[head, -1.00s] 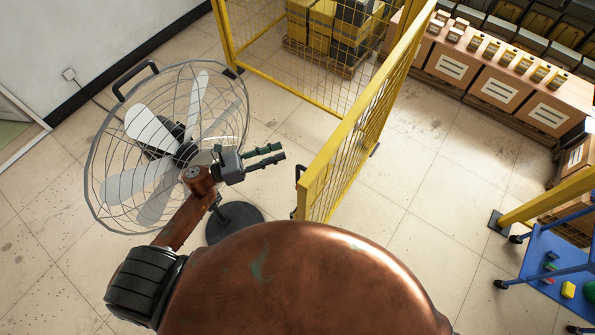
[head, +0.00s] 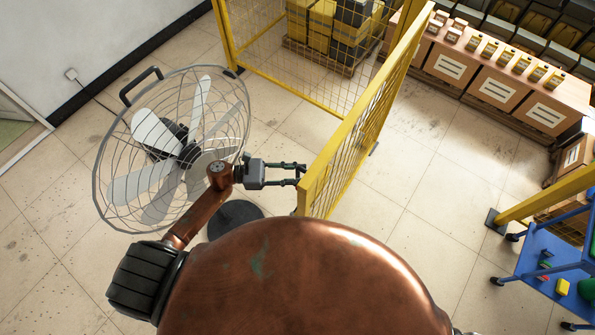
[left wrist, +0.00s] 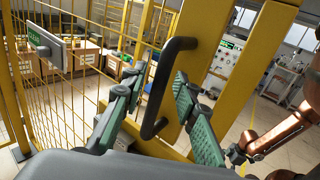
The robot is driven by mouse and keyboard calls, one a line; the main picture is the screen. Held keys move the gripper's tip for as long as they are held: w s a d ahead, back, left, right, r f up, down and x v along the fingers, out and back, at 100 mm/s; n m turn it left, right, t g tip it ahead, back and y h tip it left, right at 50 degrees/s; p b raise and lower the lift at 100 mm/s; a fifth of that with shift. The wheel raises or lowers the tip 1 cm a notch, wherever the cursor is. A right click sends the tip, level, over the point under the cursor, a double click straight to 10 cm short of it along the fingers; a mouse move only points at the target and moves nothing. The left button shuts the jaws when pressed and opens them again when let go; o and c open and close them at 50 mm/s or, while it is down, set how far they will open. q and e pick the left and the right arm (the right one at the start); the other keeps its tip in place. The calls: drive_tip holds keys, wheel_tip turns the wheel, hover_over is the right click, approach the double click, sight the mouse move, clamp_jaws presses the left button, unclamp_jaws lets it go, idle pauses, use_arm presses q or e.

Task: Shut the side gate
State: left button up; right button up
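The side gate (head: 345,150) is a yellow frame with wire mesh. It stands open, its near end apart from the yellow post (head: 545,200) at the right. A black bar handle (left wrist: 158,88) is on the gate's near upright. My left gripper (head: 300,173) is at this handle in the head view. In the left wrist view its green-padded fingers (left wrist: 158,78) are open, one on each side of the handle, with gaps visible. A copper arm of mine shows at the right of the wrist view; its dark end (left wrist: 236,155) is too small to read.
A large caged fan (head: 170,150) stands close behind my left arm. Yellow mesh fencing (head: 285,85) is at the back. The floor right of the gate is clear.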

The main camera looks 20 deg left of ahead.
use_arm(q)
drive_tip(key=shift+c, duration=0.3)
clamp_jaws()
idle(0.5)
